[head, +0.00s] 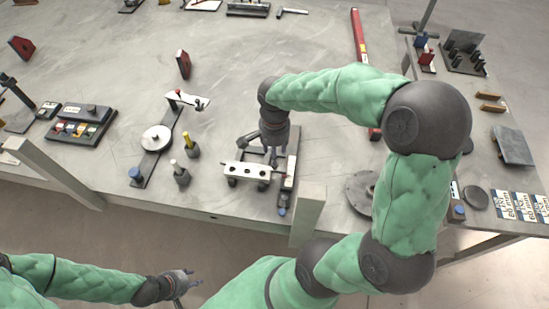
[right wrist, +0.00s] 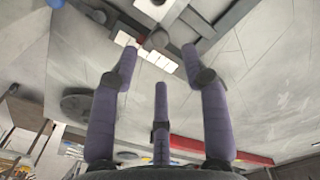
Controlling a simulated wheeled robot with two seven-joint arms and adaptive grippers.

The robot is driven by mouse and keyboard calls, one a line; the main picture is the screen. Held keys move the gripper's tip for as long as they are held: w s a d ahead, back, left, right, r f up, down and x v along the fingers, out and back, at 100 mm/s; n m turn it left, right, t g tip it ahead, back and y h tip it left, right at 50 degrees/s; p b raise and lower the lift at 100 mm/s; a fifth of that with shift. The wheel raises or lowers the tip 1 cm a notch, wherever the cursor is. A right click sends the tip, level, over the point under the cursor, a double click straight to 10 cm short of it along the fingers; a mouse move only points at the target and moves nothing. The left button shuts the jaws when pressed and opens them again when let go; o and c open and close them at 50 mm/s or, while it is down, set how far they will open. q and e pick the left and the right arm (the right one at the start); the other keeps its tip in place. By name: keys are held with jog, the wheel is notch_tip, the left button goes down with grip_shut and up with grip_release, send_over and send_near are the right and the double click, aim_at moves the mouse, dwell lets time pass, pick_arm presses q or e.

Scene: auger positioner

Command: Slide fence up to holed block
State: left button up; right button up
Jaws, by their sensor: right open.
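A pale block with several dark holes (head: 247,171) stands near the table's front edge. A dark rail assembly with a blue-tipped end (head: 287,185) lies beside its right end. I cannot clearly tell which part of it is the fence. My right gripper (head: 270,158) points down over this assembly, just behind the block. In the right wrist view the fingers (right wrist: 160,60) are spread, with grey rail parts (right wrist: 208,30) and pale pieces beyond the tips. Nothing shows clearly held. My left gripper (head: 193,279) is off the table's front edge, its fingers apart and empty.
Two posts with yellow and pale pins (head: 181,175) stand left of the block. A fixture with a round disc (head: 156,138) is farther left. A grey disc (head: 361,188) lies to the right, partly behind my right arm. Open table lies behind.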

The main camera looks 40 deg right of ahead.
notch_tip(320, 180, up, 6)
jog(key=shift+f, duration=0.1)
dwell(0.7)
